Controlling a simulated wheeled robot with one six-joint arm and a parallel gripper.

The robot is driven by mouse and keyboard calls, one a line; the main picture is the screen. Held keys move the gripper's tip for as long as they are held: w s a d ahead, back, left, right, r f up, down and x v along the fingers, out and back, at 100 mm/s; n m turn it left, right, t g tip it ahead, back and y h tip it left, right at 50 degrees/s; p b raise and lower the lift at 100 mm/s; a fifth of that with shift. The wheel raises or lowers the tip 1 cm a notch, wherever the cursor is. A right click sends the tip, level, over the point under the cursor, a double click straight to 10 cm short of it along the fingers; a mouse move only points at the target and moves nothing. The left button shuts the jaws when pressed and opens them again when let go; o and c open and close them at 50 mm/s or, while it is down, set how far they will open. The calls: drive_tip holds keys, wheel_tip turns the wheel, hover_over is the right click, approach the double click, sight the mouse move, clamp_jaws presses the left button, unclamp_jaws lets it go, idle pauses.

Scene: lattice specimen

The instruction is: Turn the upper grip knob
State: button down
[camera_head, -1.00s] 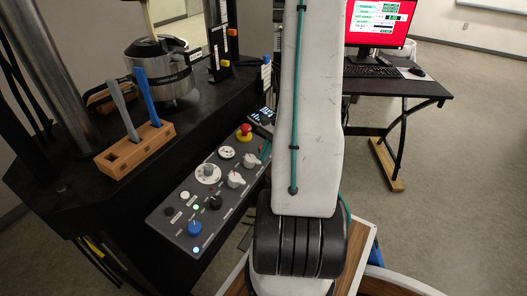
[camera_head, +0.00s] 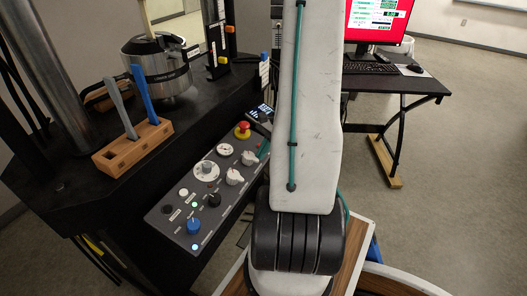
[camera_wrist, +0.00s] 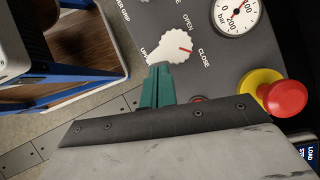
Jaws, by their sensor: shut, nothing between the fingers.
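The upper grip knob (camera_wrist: 168,48) is a white knob on the grey control panel in the wrist view. Its red mark points towards the word CLOSE. In the head view it is the white knob (camera_head: 248,158) nearest the red stop button. My gripper (camera_wrist: 158,70) has teal fingers, shut and empty, with their tips right at the knob's lower edge in the wrist view. I cannot tell whether they touch it. In the head view only a bit of teal (camera_head: 263,150) shows beside the knob, and my arm hides the rest.
A red emergency stop button (camera_wrist: 285,97) on a yellow base and a pressure gauge (camera_wrist: 236,15) are close to the knob. A second white knob (camera_head: 234,176) and a blue knob (camera_head: 194,226) are on the same panel. A wooden holder (camera_head: 133,147) stands on the black machine bed.

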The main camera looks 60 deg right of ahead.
drive_tip(key=shift+w+a+r, duration=0.15)
drive_tip(key=shift+w+a, duration=0.15)
drive_tip(key=shift+a, duration=0.15)
drive_tip(key=shift+d, duration=0.4)
drive_tip(key=d, duration=0.3)
drive_tip(key=shift+s+f, duration=0.2)
drive_tip(key=v, duration=1)
drive_tip(key=shift+s+d, duration=0.35)
drive_tip(key=shift+d, duration=0.15)
